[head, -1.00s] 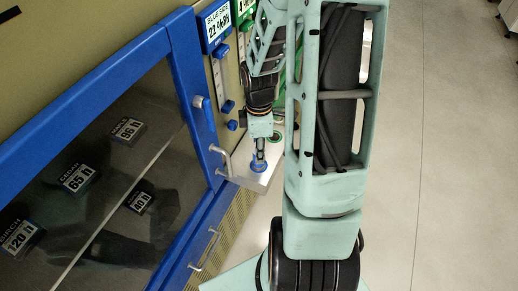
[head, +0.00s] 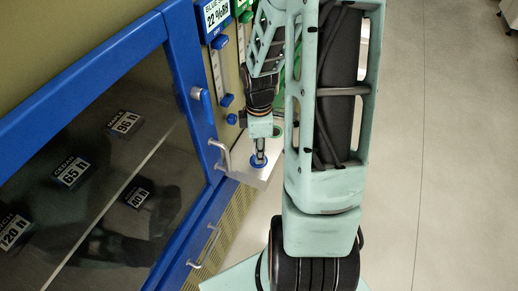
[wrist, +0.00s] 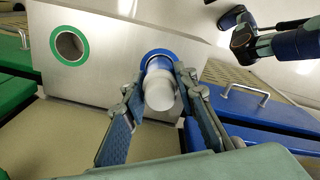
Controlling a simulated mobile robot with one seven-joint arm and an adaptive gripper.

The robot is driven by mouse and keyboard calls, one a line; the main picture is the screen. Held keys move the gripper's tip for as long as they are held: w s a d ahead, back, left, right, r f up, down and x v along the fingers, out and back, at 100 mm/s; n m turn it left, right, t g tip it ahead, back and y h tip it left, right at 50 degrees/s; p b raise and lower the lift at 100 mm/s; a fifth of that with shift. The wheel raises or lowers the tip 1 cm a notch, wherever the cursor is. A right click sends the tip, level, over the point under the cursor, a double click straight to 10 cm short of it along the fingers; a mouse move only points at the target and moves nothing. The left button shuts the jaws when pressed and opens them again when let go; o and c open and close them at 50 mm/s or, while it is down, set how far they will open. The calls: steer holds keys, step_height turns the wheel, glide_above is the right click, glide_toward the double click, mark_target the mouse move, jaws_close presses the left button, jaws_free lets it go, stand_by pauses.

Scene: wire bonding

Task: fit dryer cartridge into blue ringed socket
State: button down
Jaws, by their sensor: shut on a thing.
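The dryer cartridge (wrist: 160,90) is a white cylinder with a rounded near end. My gripper (wrist: 158,86) is shut on it, one finger on each side. In the wrist view the blue ringed socket (wrist: 146,56) lies directly behind the cartridge, on a grey metal plate (wrist: 108,83). The cartridge covers the socket's opening, so I cannot tell how far it is in. In the head view my gripper (head: 260,146) points down at the blue ring (head: 258,162) on the plate; the cartridge is hardly visible there.
A green ringed socket (wrist: 70,46) is open and empty on the same plate. A blue cabinet with a glass door (head: 95,165) and metal handles (head: 221,155) stands at the left. A grey floor lies free at the right.

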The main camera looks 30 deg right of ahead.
steer(key=shift+f+b, duration=0.45)
steer(key=shift+f, duration=0.25)
steer(key=c, duration=1.5)
jaws_free()
steer(key=shift+o, duration=0.2)
steer(key=shift+r, duration=0.1)
step_height(320, 180, up, 12)
steer(key=shift+f, duration=0.1)
